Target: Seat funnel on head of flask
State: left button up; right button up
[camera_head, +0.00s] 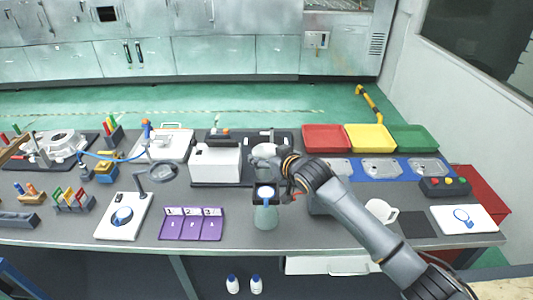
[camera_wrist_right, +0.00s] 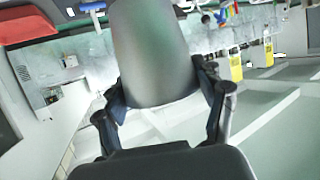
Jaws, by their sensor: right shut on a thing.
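My right gripper (camera_head: 265,190) reaches over the front middle of the table, right above a pale green see-through flask (camera_head: 265,218). A small blue and white patch shows between the dark gripper parts and the flask. In the right wrist view the fingers of my right gripper (camera_wrist_right: 163,118) stand on both sides of a large grey tapered thing (camera_wrist_right: 152,50), with a pale see-through edge below it. I cannot tell whether this thing is the funnel. I cannot tell whether it touches the flask, as the gripper hides the flask's head. My left gripper is not in view.
A purple numbered mat (camera_head: 190,238) lies just left of the flask. A white box (camera_head: 215,162) stands behind it on a dark base. Red (camera_head: 326,138), yellow and green trays line the back right. A white mug (camera_head: 381,211) stands right of my right arm.

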aim_at(267, 175)
notch_tip(267, 175, down, 5)
jog(key=shift+r+b, duration=0.2)
jog(key=shift+b, duration=0.95)
jog(key=shift+f, duration=0.5)
jog(key=shift+p, duration=0.45)
dwell(0.6)
jog(key=shift+f+b, duration=0.65)
jog(key=shift+f, duration=0.3)
jog(key=o, duration=1.3)
